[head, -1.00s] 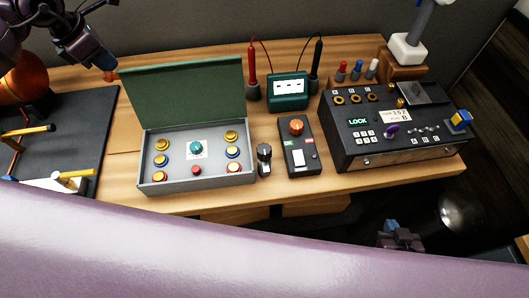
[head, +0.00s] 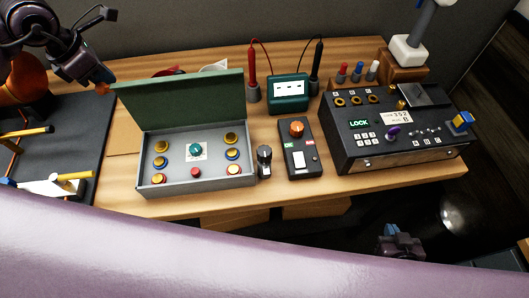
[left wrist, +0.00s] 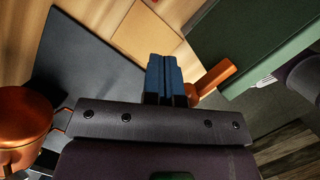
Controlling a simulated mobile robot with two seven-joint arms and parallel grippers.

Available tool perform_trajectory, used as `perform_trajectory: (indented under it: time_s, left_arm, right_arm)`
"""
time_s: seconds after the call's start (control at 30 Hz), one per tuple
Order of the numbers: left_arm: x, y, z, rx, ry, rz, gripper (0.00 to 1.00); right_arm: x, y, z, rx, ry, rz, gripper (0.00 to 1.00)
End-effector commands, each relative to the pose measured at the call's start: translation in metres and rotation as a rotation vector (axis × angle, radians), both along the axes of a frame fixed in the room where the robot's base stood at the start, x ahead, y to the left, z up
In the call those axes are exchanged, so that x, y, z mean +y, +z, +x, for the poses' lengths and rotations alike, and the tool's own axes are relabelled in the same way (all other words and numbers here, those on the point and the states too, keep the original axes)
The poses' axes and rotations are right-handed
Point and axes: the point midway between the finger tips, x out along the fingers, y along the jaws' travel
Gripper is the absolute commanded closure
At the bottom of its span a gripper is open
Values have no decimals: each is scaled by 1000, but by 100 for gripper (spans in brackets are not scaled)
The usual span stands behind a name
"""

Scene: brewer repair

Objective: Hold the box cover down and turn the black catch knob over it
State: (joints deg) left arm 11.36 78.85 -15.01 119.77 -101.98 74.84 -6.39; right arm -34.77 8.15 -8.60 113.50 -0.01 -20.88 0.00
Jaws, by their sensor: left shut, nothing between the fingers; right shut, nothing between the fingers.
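The grey box (head: 198,184) stands mid-bench with dials and buttons inside. Its green cover (head: 185,104) is raised and hinged at the back edge, and also shows in the left wrist view (left wrist: 240,40). The black catch knob (head: 264,157) stands upright just right of the box, clear of the cover. My left gripper (head: 98,82) is shut and empty by the cover's upper left corner. Its blue fingers show in the wrist view (left wrist: 164,72), beside an orange peg-like piece (left wrist: 213,76); contact is unclear. My right gripper (head: 400,240) is low, in front of the bench.
A black device with an orange knob (head: 300,150) sits right of the catch knob. A black LOCK console (head: 390,125) stands further right. A teal meter (head: 288,92) with probes is behind. A dark mat (head: 65,130) with tools lies left. Red and white items show behind the cover.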

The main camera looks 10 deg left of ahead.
Motion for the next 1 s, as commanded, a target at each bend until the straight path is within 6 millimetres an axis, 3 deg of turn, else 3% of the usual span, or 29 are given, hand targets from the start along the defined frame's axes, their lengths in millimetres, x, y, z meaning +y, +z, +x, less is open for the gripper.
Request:
perform_trajectory:
  time_s: [0.67, 1.0]
  left_arm:
    - [-10, -1, -30, -5, -1, 1, 100]
    - [-9, 10, -29, -7, -1, 1, 100]
  right_arm:
    - [0, 1, 0, 0, 0, 0, 100]
    - [0, 8, 1, -3, 0, 0, 100]
